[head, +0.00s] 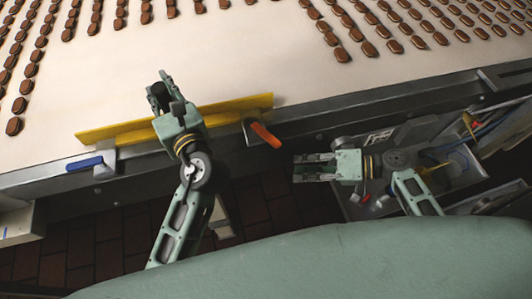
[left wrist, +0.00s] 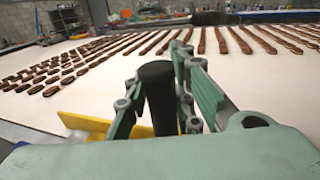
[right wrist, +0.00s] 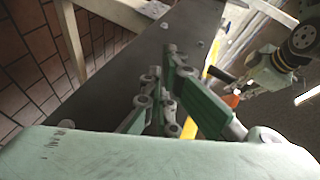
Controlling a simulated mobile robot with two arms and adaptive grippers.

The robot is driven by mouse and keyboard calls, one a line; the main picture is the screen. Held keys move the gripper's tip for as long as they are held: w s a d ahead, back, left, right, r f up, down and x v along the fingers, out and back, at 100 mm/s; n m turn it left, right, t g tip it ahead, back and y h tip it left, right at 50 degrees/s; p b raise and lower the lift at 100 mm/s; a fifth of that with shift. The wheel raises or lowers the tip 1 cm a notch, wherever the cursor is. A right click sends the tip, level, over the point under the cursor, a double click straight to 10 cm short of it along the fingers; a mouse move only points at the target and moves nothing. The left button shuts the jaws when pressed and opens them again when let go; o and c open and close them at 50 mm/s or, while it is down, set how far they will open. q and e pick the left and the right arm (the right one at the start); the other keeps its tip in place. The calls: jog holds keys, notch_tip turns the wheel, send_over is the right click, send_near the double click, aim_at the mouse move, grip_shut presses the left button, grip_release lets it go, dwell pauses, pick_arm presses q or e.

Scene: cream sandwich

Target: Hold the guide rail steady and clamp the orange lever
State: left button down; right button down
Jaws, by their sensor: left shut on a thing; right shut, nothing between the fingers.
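The yellow guide rail (head: 235,104) lies along the front edge of the cream-coloured conveyor and passes under my left gripper. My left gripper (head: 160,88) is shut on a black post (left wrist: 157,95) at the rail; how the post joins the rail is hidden. The orange lever (head: 266,136) sits on a metal clamp block at the rail's right end, angled down to the right. My right gripper (head: 297,168) is shut and empty, below and right of the lever, apart from it. The lever also shows partly in the right wrist view (right wrist: 232,100), beyond the fingers.
A blue lever (head: 85,163) sits on another clamp block at the rail's left end. Rows of brown sandwich pieces (head: 340,54) lie on the belt behind the rail. A tray of tools and cables (head: 452,172) stands at the right. Tiled floor shows below the conveyor.

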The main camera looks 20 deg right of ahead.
aim_at(266, 138)
jog(key=s+a+f+n+t+h, duration=0.2)
jog(key=s+a+f+n+h, duration=0.4)
jog(key=f+n, duration=0.4)
jog(key=s+a+r+n+t+h, duration=0.1)
jog(key=s+a+r+n+t, duration=0.2)
jog(key=r, duration=0.4)
jog(key=s+a+r+n+t+h, duration=0.1)
jog(key=r+n+t, duration=0.2)
jog(key=r+n, duration=0.3)
jog(key=s+a+r+n+t+h, duration=0.1)
jog(key=a+r+n+t, duration=0.2)
jog(key=r, duration=0.5)
jog(key=w+d, duration=0.1)
jog(key=w, duration=1)
jog(key=shift+d, duration=0.15)
